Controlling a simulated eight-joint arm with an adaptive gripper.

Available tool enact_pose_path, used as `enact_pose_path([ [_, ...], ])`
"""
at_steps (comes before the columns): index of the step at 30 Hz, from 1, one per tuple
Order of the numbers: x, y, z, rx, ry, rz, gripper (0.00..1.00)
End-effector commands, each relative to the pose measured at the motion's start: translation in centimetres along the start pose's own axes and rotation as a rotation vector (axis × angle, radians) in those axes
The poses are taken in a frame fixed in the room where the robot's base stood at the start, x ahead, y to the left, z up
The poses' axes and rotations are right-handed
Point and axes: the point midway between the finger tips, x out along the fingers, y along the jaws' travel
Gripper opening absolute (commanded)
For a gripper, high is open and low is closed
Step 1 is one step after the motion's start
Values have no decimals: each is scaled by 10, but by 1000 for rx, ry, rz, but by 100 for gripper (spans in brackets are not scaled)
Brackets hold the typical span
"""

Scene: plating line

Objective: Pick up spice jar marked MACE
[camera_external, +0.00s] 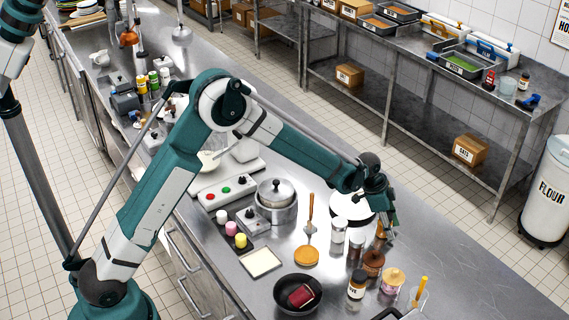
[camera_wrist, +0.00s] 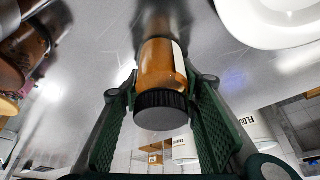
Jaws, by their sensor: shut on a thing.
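My gripper (camera_external: 385,222) is over the right part of the steel counter, among jars and small pots. In the wrist view its green pads (camera_wrist: 160,90) stand on both sides of a spice jar (camera_wrist: 160,66) with orange-brown contents and a black ribbed lid. The gripper is shut on this jar. A strip of white label shows on the jar's right side, but its word cannot be read, so I cannot confirm MACE. In the external view the jar (camera_external: 380,231) is mostly hidden by the fingers. I cannot tell whether its base touches the counter.
A white plate (camera_external: 345,207) lies behind. A black pan (camera_external: 281,291) is at front left.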

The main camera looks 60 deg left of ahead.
Motion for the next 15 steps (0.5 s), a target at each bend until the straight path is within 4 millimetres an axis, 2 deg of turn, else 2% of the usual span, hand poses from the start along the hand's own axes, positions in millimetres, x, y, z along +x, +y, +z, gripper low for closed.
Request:
enact_pose_path([
  [8, -1, 0, 0, 0, 0, 0, 17],
  [15, -15, 0, -6, 0, 0, 0, 17],
])
